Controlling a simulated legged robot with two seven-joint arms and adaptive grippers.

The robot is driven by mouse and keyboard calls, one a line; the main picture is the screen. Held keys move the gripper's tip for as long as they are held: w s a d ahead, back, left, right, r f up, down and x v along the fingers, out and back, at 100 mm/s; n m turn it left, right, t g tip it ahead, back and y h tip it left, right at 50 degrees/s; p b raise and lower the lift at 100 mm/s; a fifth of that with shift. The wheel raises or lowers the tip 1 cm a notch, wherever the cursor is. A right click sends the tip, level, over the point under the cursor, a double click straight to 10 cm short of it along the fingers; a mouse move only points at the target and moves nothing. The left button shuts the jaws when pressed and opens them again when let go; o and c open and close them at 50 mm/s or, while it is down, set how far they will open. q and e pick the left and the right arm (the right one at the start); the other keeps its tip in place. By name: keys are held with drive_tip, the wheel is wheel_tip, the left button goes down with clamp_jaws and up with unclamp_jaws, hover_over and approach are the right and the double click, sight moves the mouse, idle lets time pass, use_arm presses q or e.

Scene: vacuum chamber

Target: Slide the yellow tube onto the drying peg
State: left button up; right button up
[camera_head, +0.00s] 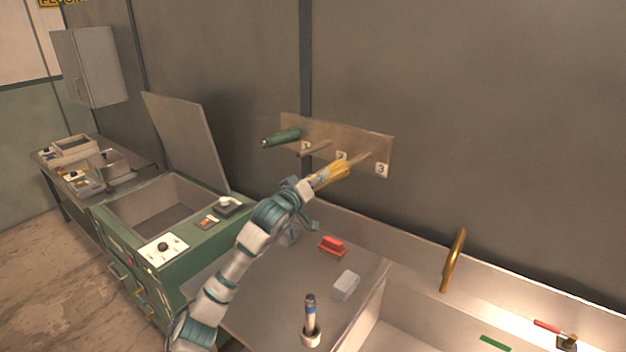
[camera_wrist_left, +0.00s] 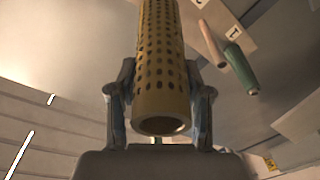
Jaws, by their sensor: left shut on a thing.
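The yellow tube (camera_head: 333,171) is perforated and open at its near end, as the left wrist view (camera_wrist_left: 162,70) shows. My left gripper (camera_head: 312,184) is shut on it, with one finger on each side. The tube points up toward the peg board (camera_head: 342,133) on the wall. The third peg (camera_head: 362,157), above label 3, shows just beyond the tube's far end; I cannot tell whether its tip is inside. A green tube (camera_head: 281,138) sits on the first peg. The middle peg (camera_head: 317,148) is bare. My right gripper is out of view.
Below the board, a metal counter holds a red brush-like object (camera_head: 332,246), a pale block (camera_head: 346,285) and an upright object in a round holder (camera_head: 310,325). A sink with a brass tap (camera_head: 454,260) is on the right. An open-lidded green chamber (camera_head: 165,215) stands left.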

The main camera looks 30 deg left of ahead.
use_arm(q)
drive_tip(key=shift+w+d, duration=0.3)
drive_tip(key=shift+w, duration=0.35)
drive_tip(key=shift+w+f+p, duration=0.15)
drive_tip(key=shift+w+p, duration=0.5)
drive_tip(key=shift+w, duration=0.5)
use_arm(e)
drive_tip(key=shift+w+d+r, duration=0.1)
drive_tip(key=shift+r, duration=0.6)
use_arm(q)
drive_tip(key=shift+a+f, duration=0.1)
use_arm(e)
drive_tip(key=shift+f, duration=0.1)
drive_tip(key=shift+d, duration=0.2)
use_arm(q)
drive_tip(key=shift+a, duration=0.1)
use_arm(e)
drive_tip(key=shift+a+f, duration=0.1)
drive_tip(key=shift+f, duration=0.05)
use_arm(q)
drive_tip(key=shift+w, duration=0.1)
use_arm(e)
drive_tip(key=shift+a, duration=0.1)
